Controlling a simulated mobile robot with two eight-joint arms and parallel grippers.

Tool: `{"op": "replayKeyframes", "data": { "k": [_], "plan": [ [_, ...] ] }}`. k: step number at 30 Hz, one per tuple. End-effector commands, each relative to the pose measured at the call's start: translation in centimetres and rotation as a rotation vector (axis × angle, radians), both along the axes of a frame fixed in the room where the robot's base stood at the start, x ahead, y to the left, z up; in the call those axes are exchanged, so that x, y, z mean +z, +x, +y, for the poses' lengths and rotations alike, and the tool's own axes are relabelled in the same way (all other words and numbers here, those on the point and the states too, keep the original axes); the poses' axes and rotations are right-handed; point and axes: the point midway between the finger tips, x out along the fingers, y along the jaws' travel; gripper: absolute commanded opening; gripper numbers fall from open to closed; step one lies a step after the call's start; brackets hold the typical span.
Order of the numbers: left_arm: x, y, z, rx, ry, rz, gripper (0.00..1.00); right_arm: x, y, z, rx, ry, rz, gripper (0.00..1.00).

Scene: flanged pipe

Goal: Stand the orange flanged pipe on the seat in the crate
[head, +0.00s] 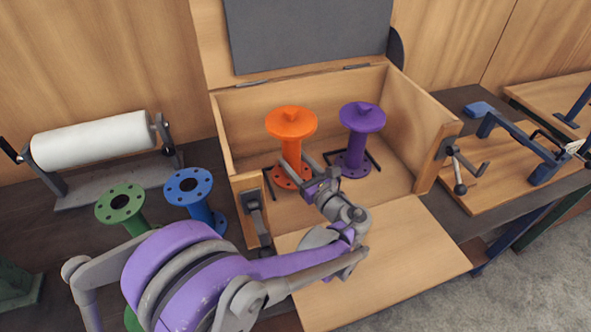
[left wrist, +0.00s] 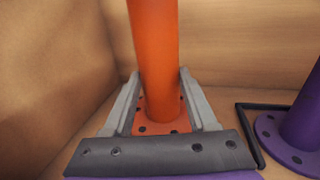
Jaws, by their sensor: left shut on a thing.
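The orange flanged pipe (head: 291,152) stands upright in the left part of the wooden crate (head: 236,200), with a capped top and a holed bottom flange. My left gripper (head: 294,163) is shut on its lower shaft, coming in over the crate's open front. In the left wrist view the fingers (left wrist: 157,80) lie on both sides of the orange shaft (left wrist: 155,45), just above the flange. A dark strip (head: 268,182) lies on the crate floor left of the flange. The seat under the pipe is hidden, and I cannot tell whether the flange touches down. My right gripper is not in view.
A purple flanged pipe (head: 356,150) stands close on the right, with a black angled bracket (head: 374,161) beside it. Green (head: 121,202) and blue (head: 189,186) pipes stand outside the crate at left. The lowered front panel (head: 420,250) is bare. A white roll (head: 95,141) stands farther left.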

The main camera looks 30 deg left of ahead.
Motion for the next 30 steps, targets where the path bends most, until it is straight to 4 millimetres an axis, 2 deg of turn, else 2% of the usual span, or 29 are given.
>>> {"op": "replayKeyframes", "data": {
  "k": [3,6,18,19,23,24,30],
  "plan": [
    [-1.7,0.0,0.0,0.000,0.002,0.000,0.00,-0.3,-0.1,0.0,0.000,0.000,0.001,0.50],
    [-2.5,0.0,0.0,0.000,0.002,0.000,0.00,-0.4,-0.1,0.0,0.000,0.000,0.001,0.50],
    [-3.0,0.0,0.0,0.000,0.002,0.000,0.00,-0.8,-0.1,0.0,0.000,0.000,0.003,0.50],
    [-3.0,0.0,0.0,0.000,0.000,0.000,0.62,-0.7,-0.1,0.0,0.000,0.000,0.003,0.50],
    [-2.9,0.0,0.0,0.000,0.000,0.000,0.85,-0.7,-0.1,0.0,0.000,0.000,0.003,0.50],
    [-2.9,0.0,0.0,0.000,0.000,0.000,0.88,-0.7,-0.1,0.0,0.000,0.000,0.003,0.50],
    [-2.9,0.0,0.0,0.000,0.000,0.000,0.88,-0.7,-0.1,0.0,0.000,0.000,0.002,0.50]
  ]
}}
